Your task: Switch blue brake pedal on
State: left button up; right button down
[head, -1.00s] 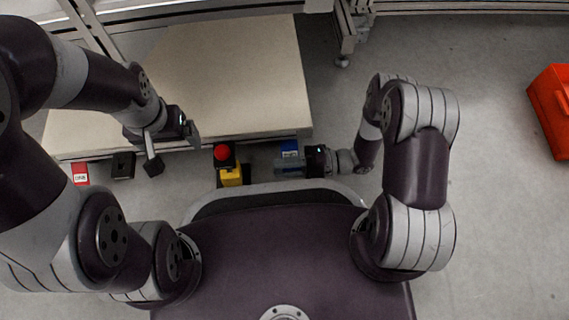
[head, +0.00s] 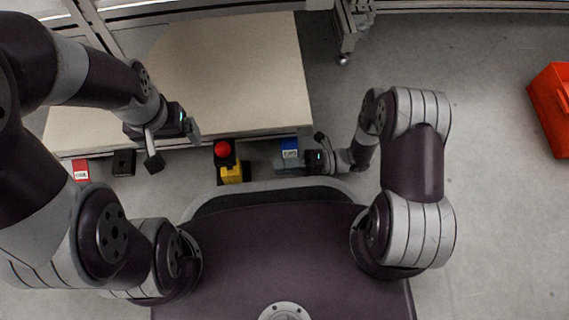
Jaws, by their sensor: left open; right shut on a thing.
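The blue brake pedal (head: 289,146) is at the front right edge of the pale platform. It is a small blue block with a light label, partly hidden by my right gripper. My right gripper (head: 281,166) is at the pedal's near side, pointing left, and shut; whether it touches the pedal cannot be told. My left gripper (head: 174,147) is open above the front left of the platform, well away from the blue pedal.
A yellow box with a red button (head: 225,150) stands left of the blue pedal. A red labelled block (head: 80,170) and a black block (head: 123,163) sit further left. An orange-red bin (head: 552,108) is on the floor at far right. The platform top (head: 230,75) is clear.

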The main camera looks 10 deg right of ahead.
jog(key=shift+w+d+f, duration=0.1)
jog(key=shift+w+f, duration=0.3)
jog(key=c, duration=1)
grip_release()
jog(key=shift+c, duration=0.2)
jog(key=shift+s+r, duration=0.1)
jog(key=shift+s, duration=0.05)
jog(key=shift+d+r+p, duration=0.1)
jog(key=shift+d+p, duration=0.25)
jog(key=d+p, duration=0.3)
jog(key=d, duration=0.7)
jog(key=shift+d, duration=0.95)
